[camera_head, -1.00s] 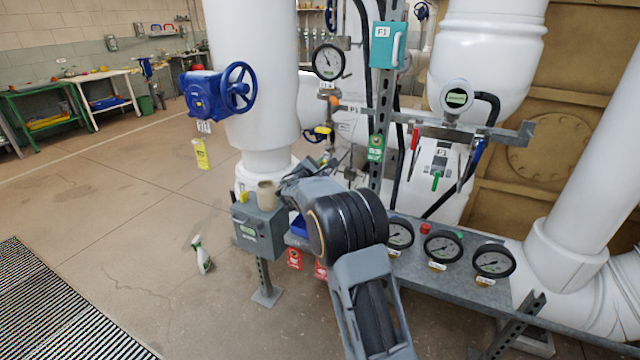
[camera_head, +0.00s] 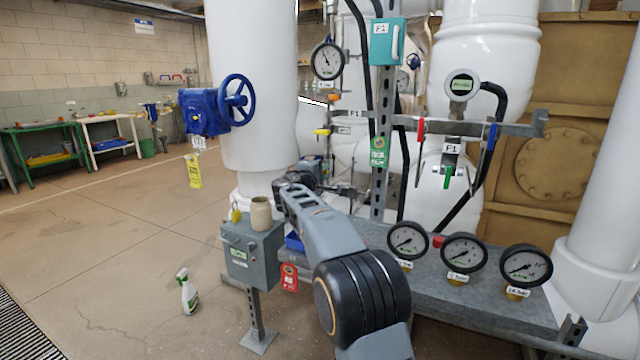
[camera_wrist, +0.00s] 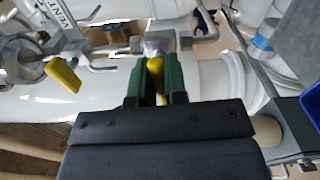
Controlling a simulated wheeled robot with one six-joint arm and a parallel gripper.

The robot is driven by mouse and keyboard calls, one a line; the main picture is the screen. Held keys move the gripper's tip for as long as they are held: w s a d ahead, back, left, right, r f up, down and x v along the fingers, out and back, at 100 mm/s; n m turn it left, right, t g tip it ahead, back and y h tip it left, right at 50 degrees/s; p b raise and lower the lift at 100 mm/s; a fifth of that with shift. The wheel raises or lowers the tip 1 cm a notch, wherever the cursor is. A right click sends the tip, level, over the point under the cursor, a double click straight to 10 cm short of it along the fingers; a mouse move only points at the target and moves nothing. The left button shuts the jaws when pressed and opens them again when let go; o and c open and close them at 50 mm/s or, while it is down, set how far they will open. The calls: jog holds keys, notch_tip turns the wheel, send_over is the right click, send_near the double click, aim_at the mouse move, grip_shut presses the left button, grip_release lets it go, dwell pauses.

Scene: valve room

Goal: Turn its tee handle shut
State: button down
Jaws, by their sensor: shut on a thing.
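A small yellow handle (camera_wrist: 156,78) sits on a metal valve fitting (camera_wrist: 158,44) on a thin pipe in the wrist view. My gripper (camera_wrist: 155,72) has its green fingers closed on both sides of this handle. The fingers hide much of it, so I cannot tell its full shape or how far it is turned. In the head view my arm reaches toward the piping behind the grey box, and its own links hide the grasp.
Another yellow handle (camera_wrist: 63,76) and a "VENT" tag (camera_wrist: 62,14) are close on the left. A white pipe (camera_wrist: 218,82) runs behind. The grey box (camera_head: 252,250) with a beige cup (camera_head: 261,213) and a bench with gauges (camera_head: 463,252) flank my arm.

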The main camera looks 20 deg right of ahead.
jog(key=shift+m+b, duration=0.55)
jog(key=shift+m, duration=0.05)
jog(key=c, duration=1.1)
grip_release()
jog(key=shift+c, duration=0.2)
jog(key=shift+a, duration=0.1)
jog(key=v, duration=1.3)
jog(key=shift+s+a, duration=0.25)
jog(key=shift+s, duration=0.05)
